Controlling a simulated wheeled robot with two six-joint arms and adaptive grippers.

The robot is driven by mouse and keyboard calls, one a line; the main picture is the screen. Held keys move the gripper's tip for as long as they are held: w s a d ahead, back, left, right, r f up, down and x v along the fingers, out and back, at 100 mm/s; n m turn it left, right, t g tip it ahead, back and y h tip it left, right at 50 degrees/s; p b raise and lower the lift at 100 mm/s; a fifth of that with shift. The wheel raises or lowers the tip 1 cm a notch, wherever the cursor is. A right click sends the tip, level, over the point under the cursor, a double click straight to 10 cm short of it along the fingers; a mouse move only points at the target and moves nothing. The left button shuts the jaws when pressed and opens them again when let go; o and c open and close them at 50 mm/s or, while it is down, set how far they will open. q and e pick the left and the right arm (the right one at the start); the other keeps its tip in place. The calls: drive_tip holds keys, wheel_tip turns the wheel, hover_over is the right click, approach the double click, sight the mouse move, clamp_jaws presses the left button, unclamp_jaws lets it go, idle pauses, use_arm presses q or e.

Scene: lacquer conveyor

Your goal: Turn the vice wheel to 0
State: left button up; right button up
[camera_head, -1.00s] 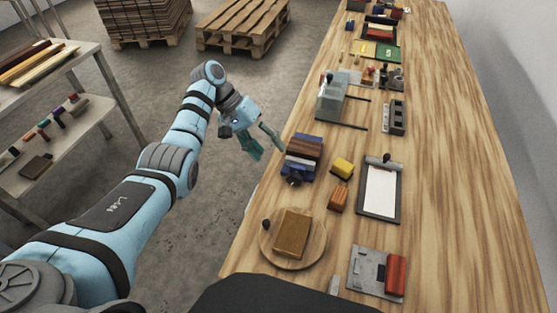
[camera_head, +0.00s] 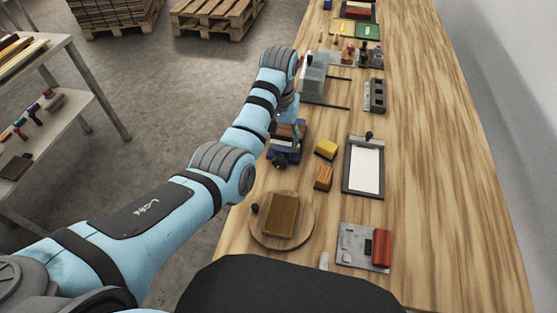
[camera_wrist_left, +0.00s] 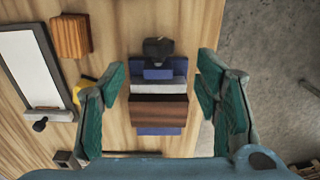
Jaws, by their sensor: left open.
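The vice (camera_head: 287,150) stands at the left edge of the workbench, blue with a brown wooden piece in it and a dark wheel (camera_head: 279,161) at its near end. In the left wrist view the vice (camera_wrist_left: 158,131) lies between the fingers, and its dark wheel (camera_wrist_left: 158,50) is just beyond the fingertips. My left gripper (camera_wrist_left: 162,78) is open and empty above the vice, one green finger to either side. In the head view my own arm hides most of that gripper and part of the vice. Any number on the wheel is too small to read. My right gripper is not in view.
A yellow block (camera_head: 326,149), an orange-brown block (camera_head: 323,178) and a clipboard (camera_head: 363,167) lie right of the vice. A round board (camera_head: 262,235) with a brown block is nearer. A clear box (camera_head: 313,85) stands beyond.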

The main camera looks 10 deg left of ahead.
sight(280, 158)
use_arm(q)
drive_tip(key=f+b, duration=0.2)
drive_tip(key=f, duration=0.7)
drive_tip(key=shift+d+f, duration=0.1)
drive_tip(key=shift+d, duration=0.1)
drive_tip(key=shift+a, duration=0.1)
